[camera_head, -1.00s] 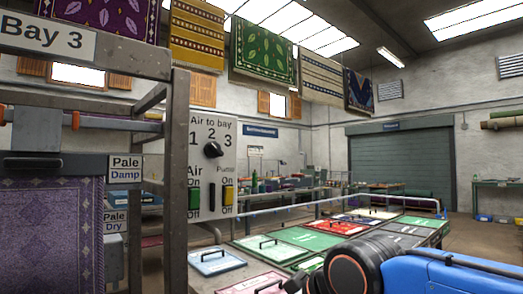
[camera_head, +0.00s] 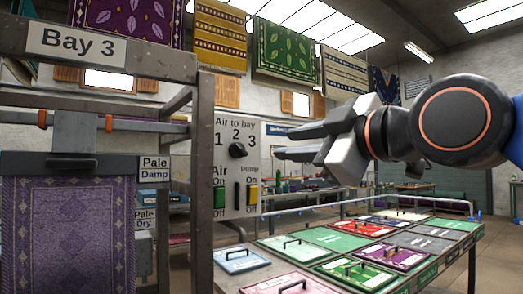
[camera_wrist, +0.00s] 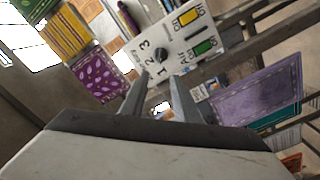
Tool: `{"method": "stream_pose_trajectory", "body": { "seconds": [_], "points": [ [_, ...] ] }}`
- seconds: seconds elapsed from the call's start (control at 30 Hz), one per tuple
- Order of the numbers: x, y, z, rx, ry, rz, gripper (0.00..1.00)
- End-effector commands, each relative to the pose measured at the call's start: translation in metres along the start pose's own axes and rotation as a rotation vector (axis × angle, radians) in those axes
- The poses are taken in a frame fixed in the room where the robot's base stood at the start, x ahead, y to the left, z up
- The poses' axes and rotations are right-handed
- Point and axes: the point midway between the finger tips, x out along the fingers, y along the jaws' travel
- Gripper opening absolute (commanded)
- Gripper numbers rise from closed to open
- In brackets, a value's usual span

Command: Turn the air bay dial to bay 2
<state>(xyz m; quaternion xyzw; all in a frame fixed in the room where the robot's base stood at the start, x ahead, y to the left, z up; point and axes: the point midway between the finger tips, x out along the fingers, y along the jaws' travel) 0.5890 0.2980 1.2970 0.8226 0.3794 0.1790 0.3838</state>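The dial (camera_head: 237,150) is a black knob on the pale "Air to bay" panel (camera_head: 228,118), below the numbers 1, 2 and 3. I cannot tell for sure which number it points to. In the wrist view the dial (camera_wrist: 162,56) shows tilted, beyond my fingertips. My gripper (camera_head: 279,144) is to the right of the panel in the head view, fingers pointing left toward it. In the wrist view my gripper (camera_wrist: 160,84) has its two fingers apart with nothing between them. It appears clear of the dial.
Below the dial are a green Air switch (camera_head: 219,197) and a yellow Pump switch (camera_head: 252,195). A metal post (camera_head: 202,200) stands left of the panel, with a purple rug (camera_head: 68,235) beyond. A table (camera_head: 473,228) of coloured panels lies lower right.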

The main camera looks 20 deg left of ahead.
Motion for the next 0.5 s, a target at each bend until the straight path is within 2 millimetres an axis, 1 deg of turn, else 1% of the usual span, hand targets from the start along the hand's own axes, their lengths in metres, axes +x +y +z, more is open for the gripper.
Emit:
{"method": "stream_pose_trajectory", "body": {
  "seconds": [0.17,0.5],
  "points": [
    [0.023,-0.001,0.002,0.001,-0.003,-0.003,0.28],
    [0.079,-0.002,0.002,0.002,-0.004,-0.003,0.28]
  ]
}}
